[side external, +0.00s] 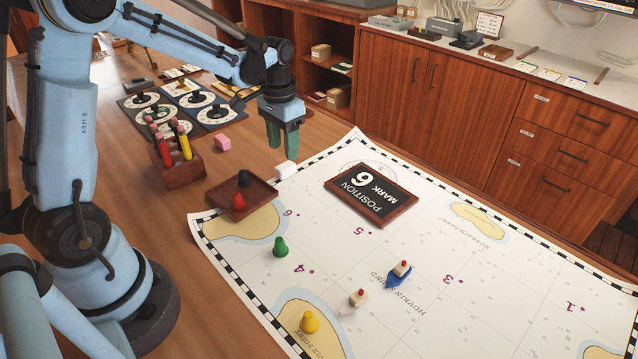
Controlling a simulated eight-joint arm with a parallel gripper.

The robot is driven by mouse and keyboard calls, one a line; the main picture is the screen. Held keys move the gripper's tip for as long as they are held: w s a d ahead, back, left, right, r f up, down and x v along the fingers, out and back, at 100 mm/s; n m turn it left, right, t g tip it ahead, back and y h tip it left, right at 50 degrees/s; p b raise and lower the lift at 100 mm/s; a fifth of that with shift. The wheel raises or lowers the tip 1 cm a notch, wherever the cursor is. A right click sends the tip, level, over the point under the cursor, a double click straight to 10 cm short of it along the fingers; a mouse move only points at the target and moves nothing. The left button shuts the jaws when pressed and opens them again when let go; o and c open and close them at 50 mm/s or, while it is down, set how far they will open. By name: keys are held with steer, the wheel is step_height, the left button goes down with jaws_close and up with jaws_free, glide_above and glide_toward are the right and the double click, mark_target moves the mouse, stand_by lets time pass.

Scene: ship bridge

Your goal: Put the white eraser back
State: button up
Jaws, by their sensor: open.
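The white eraser (286,170) is a small white block at the chart's upper left edge, just right of the small wooden tray (214,200). My gripper (283,150) points down with its green fingers just above and behind the eraser in the picture. The fingers are open with nothing seen between them. I cannot tell whether a fingertip touches the eraser. A pink eraser (223,142) lies on the table to the left, beside the wooden pencil holder (184,174).
The tray holds a red pawn (238,201) and a black piece (244,178). On the chart (400,255) stand a "POSITION MARK 6" board (370,194), green (280,247) and yellow (309,322) pawns and two small boats. Instrument panels (184,103) lie behind the holder.

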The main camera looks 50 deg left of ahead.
mark_target(285, 165)
step_height(285, 165, up, 6)
steer(key=s+d+r+t, duration=0.1)
steer(key=s+d+t, duration=0.6)
steer(key=s+d, duration=0.4)
steer(key=shift+s+r, duration=0.15)
steer(key=shift+r, duration=0.25)
